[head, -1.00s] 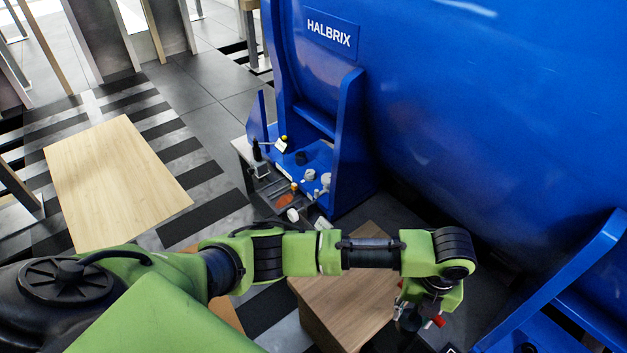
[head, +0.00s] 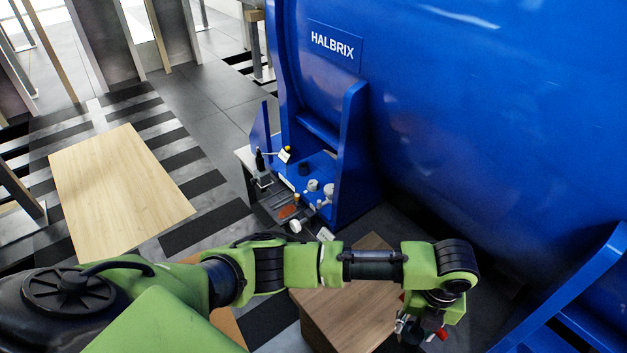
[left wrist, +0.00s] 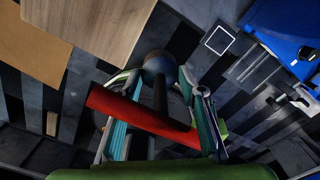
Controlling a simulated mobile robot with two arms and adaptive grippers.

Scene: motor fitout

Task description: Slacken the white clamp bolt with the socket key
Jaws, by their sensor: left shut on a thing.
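My left gripper (head: 418,330) hangs low at the bottom right of the head view. In the left wrist view the left gripper (left wrist: 160,115) is shut on the socket key (left wrist: 140,116), which has a red crossbar handle and a dark shaft with a round dark end. Its red handle also shows in the head view (head: 442,334). Small pale fittings (head: 313,185) stand on the blue foot of the big tank, well away from the gripper. I cannot tell which is the white clamp bolt. My right gripper is out of view.
A big blue tank (head: 480,110) marked HALBRIX fills the right. A wooden box (head: 345,305) stands below my left arm. A small table (head: 243,160) with small items is beside the tank's foot. A pale wooden panel (head: 120,185) lies at left.

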